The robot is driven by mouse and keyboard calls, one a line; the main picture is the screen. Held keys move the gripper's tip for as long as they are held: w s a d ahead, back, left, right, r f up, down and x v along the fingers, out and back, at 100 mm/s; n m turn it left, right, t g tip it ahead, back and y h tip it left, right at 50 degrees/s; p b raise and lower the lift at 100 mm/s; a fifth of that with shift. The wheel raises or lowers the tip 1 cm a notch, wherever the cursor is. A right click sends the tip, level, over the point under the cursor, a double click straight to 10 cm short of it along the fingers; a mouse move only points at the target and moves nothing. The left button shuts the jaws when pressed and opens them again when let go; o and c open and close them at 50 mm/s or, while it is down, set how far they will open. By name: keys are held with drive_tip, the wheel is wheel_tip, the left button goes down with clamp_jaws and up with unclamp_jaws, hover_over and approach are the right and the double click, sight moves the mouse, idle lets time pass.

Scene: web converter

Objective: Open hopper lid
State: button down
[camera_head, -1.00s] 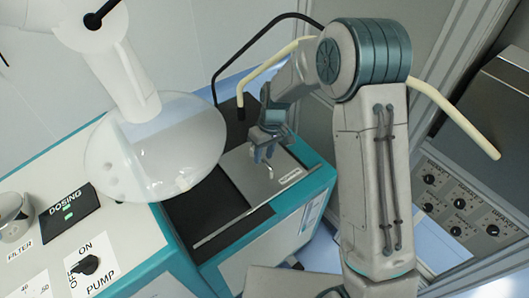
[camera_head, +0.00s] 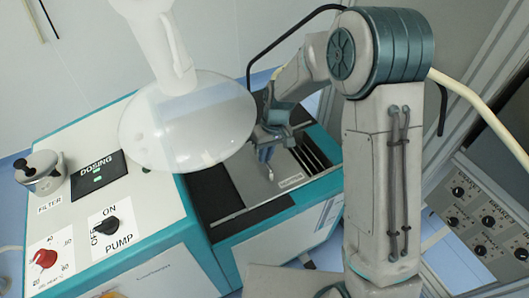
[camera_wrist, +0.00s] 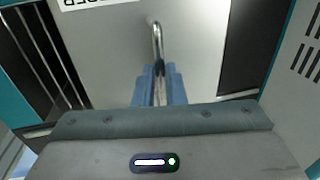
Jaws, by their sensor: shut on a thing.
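The hopper lid (camera_head: 252,190) is a flat grey metal plate with a white label (camera_head: 291,181) and a thin bent metal handle (camera_head: 270,173). My gripper (camera_head: 264,151) is over the lid. In the wrist view, my gripper's blue fingers (camera_wrist: 158,88) are shut on the handle (camera_wrist: 156,35). The lid (camera_wrist: 195,60) lies flat beneath. A dark opening with metal bars (camera_head: 316,152) shows along the lid's right side; it also shows at the left of the wrist view (camera_wrist: 42,50). Part of the lid's far end is hidden by my gripper.
A large transparent dome (camera_head: 187,125) on a white stem hangs close to the left of my gripper. The dosing panel (camera_head: 97,175) and pump knob (camera_head: 105,226) are farther left. A black top strip (camera_head: 213,194) lies left of the lid. A control panel (camera_head: 480,215) stands at right.

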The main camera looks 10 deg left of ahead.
drive_tip(key=shift+w, duration=0.15)
drive_tip(key=c, duration=1.5)
unclamp_jaws()
drive_tip(key=shift+c, duration=0.2)
drive_tip(key=shift+o, duration=0.2)
